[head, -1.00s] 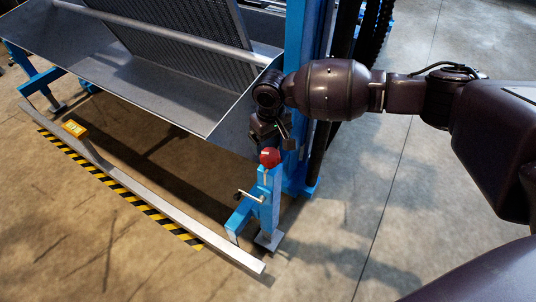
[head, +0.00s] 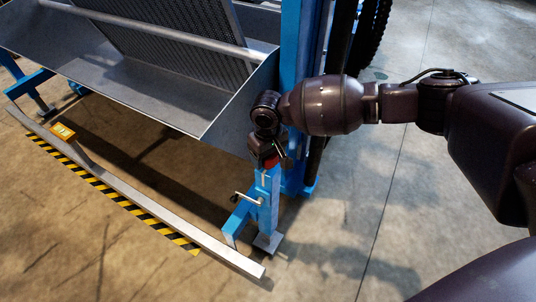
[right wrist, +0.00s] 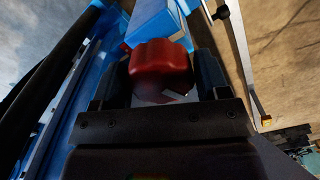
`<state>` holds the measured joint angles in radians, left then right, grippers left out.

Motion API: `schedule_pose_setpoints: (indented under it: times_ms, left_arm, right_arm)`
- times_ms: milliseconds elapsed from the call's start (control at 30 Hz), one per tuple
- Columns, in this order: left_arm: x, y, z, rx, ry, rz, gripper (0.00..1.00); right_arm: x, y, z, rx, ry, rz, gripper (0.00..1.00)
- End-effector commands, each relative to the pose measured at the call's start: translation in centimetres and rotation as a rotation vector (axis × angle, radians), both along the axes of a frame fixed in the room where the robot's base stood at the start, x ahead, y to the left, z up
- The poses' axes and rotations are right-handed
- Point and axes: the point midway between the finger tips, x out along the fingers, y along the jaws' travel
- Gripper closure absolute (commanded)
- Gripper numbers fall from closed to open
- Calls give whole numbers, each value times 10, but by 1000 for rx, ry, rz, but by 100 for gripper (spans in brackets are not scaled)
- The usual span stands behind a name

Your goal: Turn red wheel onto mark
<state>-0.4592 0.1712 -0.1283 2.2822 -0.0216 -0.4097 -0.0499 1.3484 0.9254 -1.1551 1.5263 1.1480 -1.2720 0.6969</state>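The red wheel (head: 270,163) sits on top of the short blue post (head: 267,190) at the right end of the sieve frame, mostly covered by my right gripper (head: 265,150) in the head view. In the right wrist view the red wheel (right wrist: 160,65) lies between the two dark fingers of my right gripper (right wrist: 161,80), one on each side. The fingers are spread apart; firm contact cannot be made out. A small pale stripe (right wrist: 174,94) shows at the wheel's near edge. I cannot make out the mark for certain. My left gripper is out of view.
The grey sieve trough (head: 150,85) stands just left of my right gripper. A tall blue upright (head: 303,60) rises close behind it. A small crank handle (head: 248,198) sticks out from the post below. A grey floor bar (head: 150,205) runs along black-and-yellow tape (head: 115,203).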

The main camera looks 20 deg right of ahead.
Motion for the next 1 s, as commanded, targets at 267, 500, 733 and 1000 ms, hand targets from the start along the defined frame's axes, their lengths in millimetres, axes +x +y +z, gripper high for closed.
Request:
schedule_pose_setpoints:
  times_ms: [267,500,733,1000]
  left_arm:
    - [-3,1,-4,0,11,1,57]
    - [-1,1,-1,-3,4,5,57]
    - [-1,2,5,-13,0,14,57]
    - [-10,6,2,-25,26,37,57]
  right_arm:
    - [0,0,0,0,1,1,61]
    - [0,0,1,0,0,45,61]
    - [0,0,3,-1,-1,182,61]
    - [-1,0,2,0,0,429,61]
